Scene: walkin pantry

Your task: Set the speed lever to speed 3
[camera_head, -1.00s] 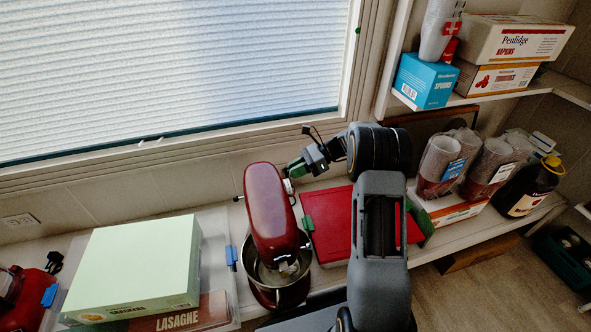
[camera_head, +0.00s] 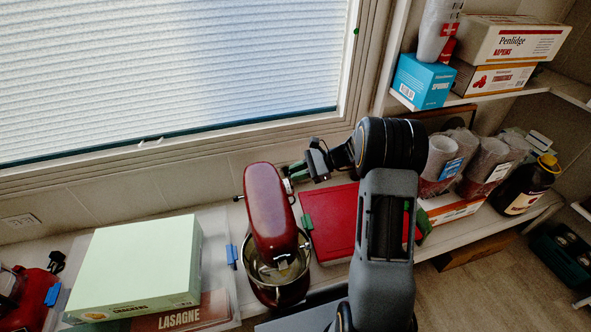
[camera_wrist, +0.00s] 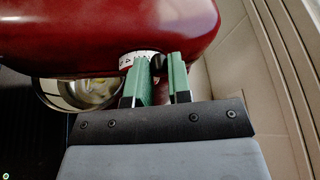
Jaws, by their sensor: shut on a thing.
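The red stand mixer (camera_head: 270,215) stands on the counter with its steel bowl (camera_head: 262,274) under the head. In the wrist view the red mixer head (camera_wrist: 90,30) fills the top. A white speed dial with dark marks (camera_wrist: 128,60) shows on its side; the digits are partly hidden and I cannot read the setting. My gripper (camera_wrist: 163,78) has its green fingers shut on the dark knob of the speed lever (camera_wrist: 159,63). In the head view my gripper (camera_head: 290,177) meets the right side of the mixer head.
A red lidded box (camera_head: 328,222) lies right of the mixer. A pale green cracker box (camera_head: 135,265) sits on a clear bin to the left. Cup stacks (camera_head: 440,157) and a dark bottle (camera_head: 527,187) stand at right. The window wall is close behind my gripper.

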